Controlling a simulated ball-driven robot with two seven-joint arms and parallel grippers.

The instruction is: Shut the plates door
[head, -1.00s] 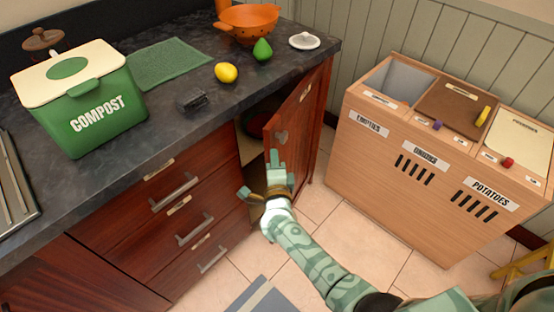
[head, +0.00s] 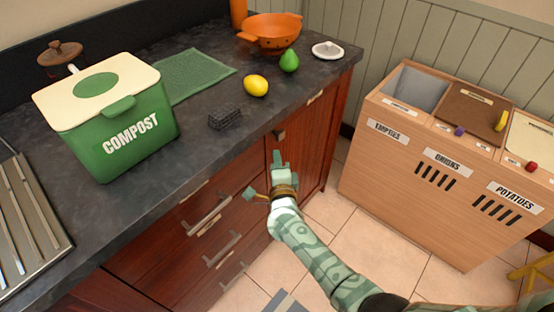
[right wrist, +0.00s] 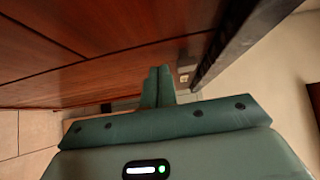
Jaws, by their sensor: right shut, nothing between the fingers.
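The plates door (head: 308,140) is a red-brown wooden panel under the counter, right of the drawers. It now looks flush or nearly flush with the cabinet front; I cannot tell whether a small gap is left. My right gripper (head: 279,160) is shut and empty, in front of the door's left part and close to it. In the right wrist view the shut fingers (right wrist: 157,86) point at the wooden front (right wrist: 120,65); whether they touch it is unclear. The cabinet's inside is hidden. My left gripper is out of view.
Drawers with metal handles (head: 209,212) lie left of the door. A wooden bin unit (head: 400,180) stands right, with tiled floor (head: 355,240) between.

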